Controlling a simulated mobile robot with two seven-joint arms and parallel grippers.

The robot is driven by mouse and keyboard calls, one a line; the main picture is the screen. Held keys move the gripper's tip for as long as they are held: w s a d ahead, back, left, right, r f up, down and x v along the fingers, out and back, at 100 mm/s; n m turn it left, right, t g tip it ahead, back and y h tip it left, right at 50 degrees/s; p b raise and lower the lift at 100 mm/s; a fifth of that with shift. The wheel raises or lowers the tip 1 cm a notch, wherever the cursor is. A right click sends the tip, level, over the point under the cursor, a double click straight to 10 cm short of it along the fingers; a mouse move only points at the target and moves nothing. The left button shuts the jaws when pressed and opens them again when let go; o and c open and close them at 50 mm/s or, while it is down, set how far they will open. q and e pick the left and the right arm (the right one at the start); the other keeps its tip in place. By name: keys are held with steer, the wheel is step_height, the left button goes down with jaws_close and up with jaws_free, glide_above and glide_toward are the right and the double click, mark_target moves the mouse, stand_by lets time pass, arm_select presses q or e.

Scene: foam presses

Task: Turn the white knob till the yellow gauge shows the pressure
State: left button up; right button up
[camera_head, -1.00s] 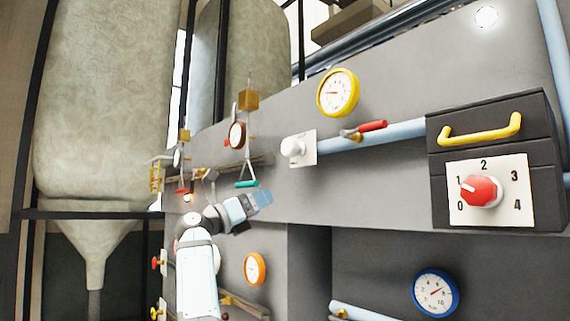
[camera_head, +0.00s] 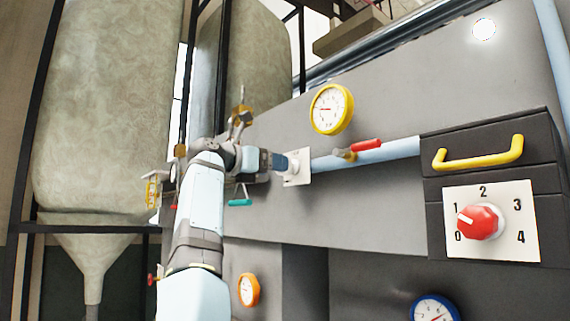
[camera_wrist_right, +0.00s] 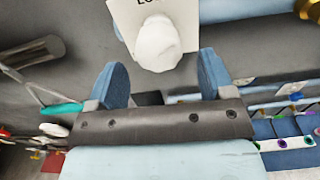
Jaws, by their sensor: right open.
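The white knob (camera_head: 293,166) sits on a white square plate on the grey wall panel, mostly behind my gripper in the head view. In the right wrist view the knob (camera_wrist_right: 157,42) shows just past and between the blue fingertips, with a clear gap on both sides. My right gripper (camera_head: 281,161) is open in front of the knob; its two fingers (camera_wrist_right: 162,62) hold nothing. I cannot tell if the tips reach past the knob's front. The yellow gauge (camera_head: 331,109) is above and right of the knob, its needle pointing left. My left gripper is not in view.
A red-handled valve (camera_head: 366,146) sits on the blue pipe (camera_head: 400,148) right of the knob. A black box with a yellow handle (camera_head: 478,153) and a red dial (camera_head: 480,222) is farther right. A teal-handled part (camera_head: 240,202) hangs below my wrist. An orange gauge (camera_head: 248,290) is lower.

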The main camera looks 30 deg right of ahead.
steer(key=d, duration=0.4)
steer(key=shift+w+d+p, duration=0.2)
steer(key=shift+d+p, duration=0.2)
steer(key=c, duration=0.9)
